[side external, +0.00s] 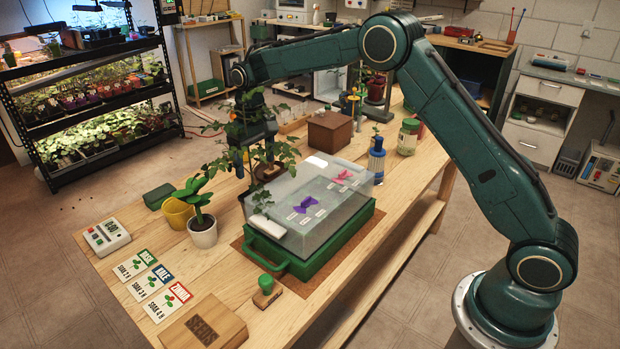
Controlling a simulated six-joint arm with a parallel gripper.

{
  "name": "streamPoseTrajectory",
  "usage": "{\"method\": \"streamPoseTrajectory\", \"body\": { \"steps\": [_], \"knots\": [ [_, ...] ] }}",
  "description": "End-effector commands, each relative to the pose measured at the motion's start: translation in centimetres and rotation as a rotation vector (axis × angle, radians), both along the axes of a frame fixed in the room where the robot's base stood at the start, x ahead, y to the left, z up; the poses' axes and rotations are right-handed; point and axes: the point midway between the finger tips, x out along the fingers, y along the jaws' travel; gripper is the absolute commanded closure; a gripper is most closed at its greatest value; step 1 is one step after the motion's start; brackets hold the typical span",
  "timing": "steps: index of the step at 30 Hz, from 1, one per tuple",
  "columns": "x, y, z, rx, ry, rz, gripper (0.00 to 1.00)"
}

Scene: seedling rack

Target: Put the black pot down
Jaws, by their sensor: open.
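My gripper (254,155) points down behind the left end of the clear-lidded green case, its jaws apart around a leafy plant. The plant (286,153) has green leaves on thin stems that spread around and in front of the fingers. A brown patch, perhaps its soil, shows between the fingers just above the lid's far edge. The black pot is mostly hidden behind the case and leaves; only a dark edge shows low at the left. I cannot tell whether it touches the table or the fingers.
The clear lid (335,205) stands close in front of my gripper, on a green base (318,262). A white pot (203,235) with a seedling and a yellow pot (178,214) stand to the left. A brown wooden box (330,132) and a blue bottle (376,163) stand behind.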

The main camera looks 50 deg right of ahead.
Motion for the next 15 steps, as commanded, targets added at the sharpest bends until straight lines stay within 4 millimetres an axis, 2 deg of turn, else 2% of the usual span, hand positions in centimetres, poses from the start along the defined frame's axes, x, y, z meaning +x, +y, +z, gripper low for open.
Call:
{"method": "streamPoseTrajectory", "body": {
  "steps": [1,6,15],
  "knots": [
    [-0.6,-0.1,1.3,0.001,-0.013,0.000,0.23],
    [-3.2,-0.3,5.3,0.002,-0.053,0.000,0.23],
    [-9.1,-0.8,11.5,0.004,-0.129,0.001,0.23]
  ]
}}
